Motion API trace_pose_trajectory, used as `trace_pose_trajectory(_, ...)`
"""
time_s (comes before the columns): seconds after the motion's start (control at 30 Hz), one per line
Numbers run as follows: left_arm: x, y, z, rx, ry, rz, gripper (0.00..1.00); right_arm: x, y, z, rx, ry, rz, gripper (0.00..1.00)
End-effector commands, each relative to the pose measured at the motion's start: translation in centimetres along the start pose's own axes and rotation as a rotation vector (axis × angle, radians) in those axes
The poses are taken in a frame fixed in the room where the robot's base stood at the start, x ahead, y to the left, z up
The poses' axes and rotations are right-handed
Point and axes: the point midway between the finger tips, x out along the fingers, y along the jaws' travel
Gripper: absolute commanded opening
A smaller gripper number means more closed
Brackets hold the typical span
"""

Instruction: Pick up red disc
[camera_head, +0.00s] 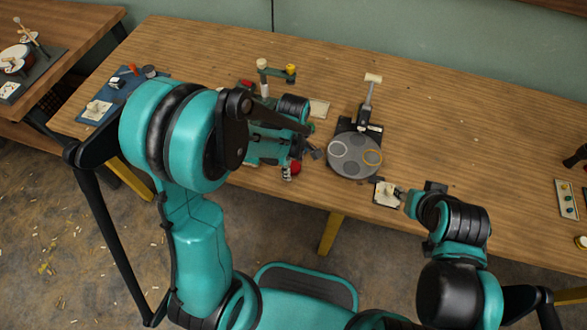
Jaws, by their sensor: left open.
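A small red round thing (295,167), perhaps the red disc, shows at the table's front edge, partly hidden by my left arm. My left gripper (316,153) is open above the table, just right of and behind the red thing and left of a grey round plate. I cannot tell whether it touches anything. My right gripper (398,194) is low at the front edge, beside a small white card; its fingers are too small to read.
The grey round plate (347,167) carries several circles, one yellow-rimmed. A mallet-like tool (368,95) stands behind it. The white card (385,197) lies in front. A green stand (276,72) is at the back. A blue mat (107,104) lies left. The table right of the plate is largely clear.

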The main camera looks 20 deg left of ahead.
Motion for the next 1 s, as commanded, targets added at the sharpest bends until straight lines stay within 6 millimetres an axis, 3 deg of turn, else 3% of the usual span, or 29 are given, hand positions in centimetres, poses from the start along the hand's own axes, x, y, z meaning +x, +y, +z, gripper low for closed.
trace_pose_trajectory(0.07, -0.1, 0.0, 0.0, 0.0, 0.0, 0.0, 0.6, -0.1, 0.0, -0.1, 0.0, 0.0, 0.0, 0.4)
trace_pose_trajectory(0.2, -0.1, 0.0, 0.0, 0.0, 0.0, 0.0, 0.23, -0.1, 0.0, -0.1, 0.0, 0.0, 0.0, 0.4)
trace_pose_trajectory(0.67, -0.7, 0.0, 0.0, 0.0, 0.0, 0.0, 0.22, -0.3, 0.0, -0.2, 0.0, 0.0, 0.0, 0.4)
trace_pose_trajectory(0.93, -4.7, -0.1, 0.0, 0.001, -0.001, -0.001, 0.22, -2.2, 0.0, -1.6, 0.0, 0.0, 0.0, 0.4)
trace_pose_trajectory(1.0, -5.4, -0.6, 1.5, 0.007, -0.002, -0.001, 0.22, -2.5, 0.0, -1.8, 0.0, 0.0, 0.0, 0.4)
